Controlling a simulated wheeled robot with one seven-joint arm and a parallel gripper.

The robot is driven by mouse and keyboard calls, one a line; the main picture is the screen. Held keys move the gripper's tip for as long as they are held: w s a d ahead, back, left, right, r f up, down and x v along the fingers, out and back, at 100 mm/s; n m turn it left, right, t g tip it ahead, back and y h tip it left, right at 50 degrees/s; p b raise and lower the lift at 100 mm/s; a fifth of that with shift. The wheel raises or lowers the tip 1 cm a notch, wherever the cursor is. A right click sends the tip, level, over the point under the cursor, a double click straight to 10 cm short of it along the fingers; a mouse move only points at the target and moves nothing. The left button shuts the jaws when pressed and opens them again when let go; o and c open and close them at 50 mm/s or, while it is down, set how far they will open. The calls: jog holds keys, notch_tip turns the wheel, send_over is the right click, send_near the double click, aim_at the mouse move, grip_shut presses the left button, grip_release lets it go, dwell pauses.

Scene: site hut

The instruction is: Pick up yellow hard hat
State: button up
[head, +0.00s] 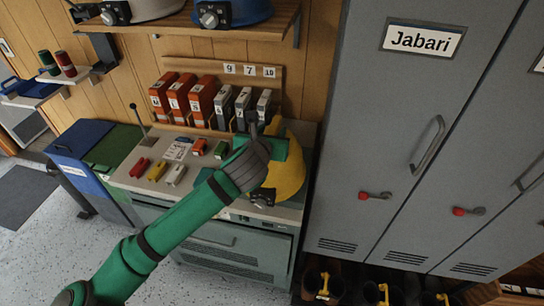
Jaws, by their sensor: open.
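The yellow hard hat (291,172) sits at the right end of the grey bench top (212,202), in front of a row of radio-like handsets. My green arm reaches across the bench from the lower left and hides the hat's left part. A dark fitting shows at the hat's lower edge. My gripper (266,130) is open, at the hat's upper left. I cannot tell whether its fingers touch the hat.
Orange handsets (180,98) and grey handsets (243,107) stand along the back of the bench. Small red, yellow and white items (158,171) lie left of my arm. Grey lockers (400,120) rise close on the right. A shelf (180,22) with helmets hangs above.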

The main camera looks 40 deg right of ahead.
jog(key=shift+w+d+f, duration=0.1)
jog(key=shift+w+d, duration=0.05)
jog(key=shift+d, duration=0.05)
grip_shut()
